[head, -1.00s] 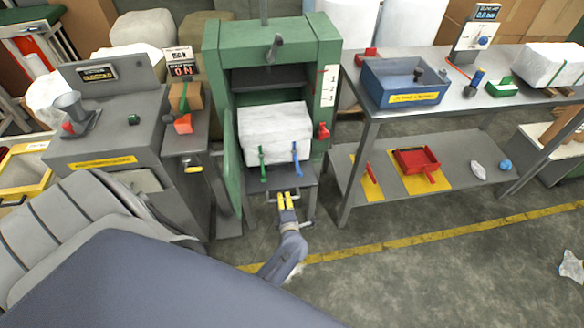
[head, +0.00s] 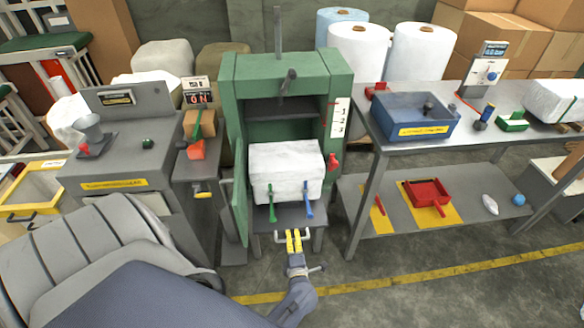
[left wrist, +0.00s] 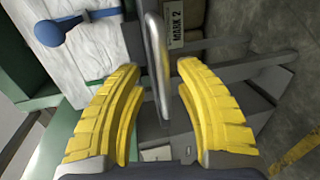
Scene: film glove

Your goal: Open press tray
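The press tray (head: 288,215) is a grey plate at the front of the green press (head: 283,66), with a pale handle (head: 308,237) on its front edge. A white wrapped bale (head: 286,168) sits on it, with a green and a blue strap end hanging in front. My left gripper (head: 294,238), with yellow fingers, is at the handle. In the left wrist view the fingers (left wrist: 160,72) are apart, with the metal handle bar (left wrist: 155,50) between them. I see a gap on both sides of the bar. My right gripper is not in view.
A green door (head: 239,205) stands open at the press's left side. A grey machine (head: 125,160) is further left. A shelf table (head: 352,200) with a blue bin (head: 405,115) and a red tray (head: 428,192) stands at right. The floor in front of the press is clear.

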